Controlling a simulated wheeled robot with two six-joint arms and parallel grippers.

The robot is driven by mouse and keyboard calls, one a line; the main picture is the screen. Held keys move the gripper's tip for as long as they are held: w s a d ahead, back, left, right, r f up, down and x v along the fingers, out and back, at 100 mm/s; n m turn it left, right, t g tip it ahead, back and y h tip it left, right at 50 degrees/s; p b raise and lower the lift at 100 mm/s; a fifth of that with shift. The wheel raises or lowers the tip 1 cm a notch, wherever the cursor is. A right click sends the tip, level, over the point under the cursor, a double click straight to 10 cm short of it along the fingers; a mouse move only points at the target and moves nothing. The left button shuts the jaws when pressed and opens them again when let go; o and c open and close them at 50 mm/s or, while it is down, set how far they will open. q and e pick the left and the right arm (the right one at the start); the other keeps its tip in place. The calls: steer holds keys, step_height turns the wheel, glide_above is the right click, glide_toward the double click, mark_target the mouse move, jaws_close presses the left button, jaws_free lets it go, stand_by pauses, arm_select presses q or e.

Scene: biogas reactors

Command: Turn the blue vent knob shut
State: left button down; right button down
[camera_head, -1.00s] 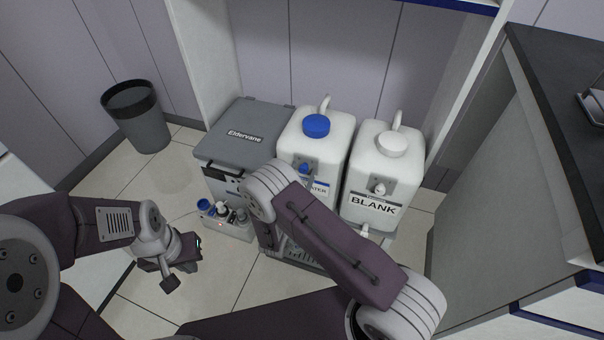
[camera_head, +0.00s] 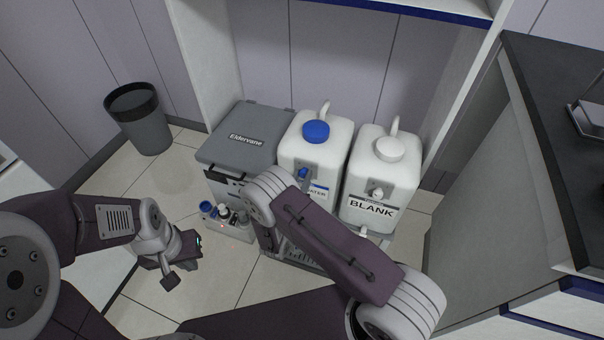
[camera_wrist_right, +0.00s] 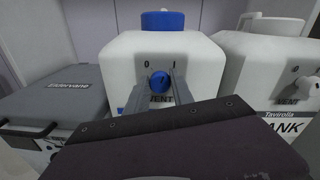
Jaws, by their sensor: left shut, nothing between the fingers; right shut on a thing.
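The blue vent knob (camera_wrist_right: 159,80) is on the front of the white jug with the blue cap (camera_wrist_right: 163,21). A "0" is printed at the knob's upper left, an "I" at its upper right, and "VENT" below, partly covered. My right gripper (camera_wrist_right: 160,88) is shut on the knob, one finger on each side. In the head view the knob (camera_head: 303,173) shows just above my right arm, which hides that gripper. My left gripper (camera_head: 183,268) is shut and empty, low over the floor at the left.
A white jug marked BLANK (camera_head: 369,205) with a white knob (camera_head: 377,194) stands at the right. A grey-lidded Eldervane box (camera_head: 240,138) stands at the left. A small caddy (camera_head: 233,229) with bottles sits in front of it. A bin (camera_head: 139,117) stands at the back left.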

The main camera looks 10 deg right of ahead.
steer(key=n+p, duration=0.1)
steer(key=n, duration=0.1)
steer(key=shift+n, duration=0.4)
steer(key=n+p, duration=0.1)
steer(key=n, duration=0.2)
steer(key=n+p, duration=0.1)
steer(key=n, duration=0.2)
steer(key=shift+a+f+n, duration=0.1)
steer(key=shift+n, duration=0.2)
steer(key=shift+n+g, duration=0.3)
steer(key=shift+n, duration=1.2)
steer(key=c, duration=1.1)
jaws_free()
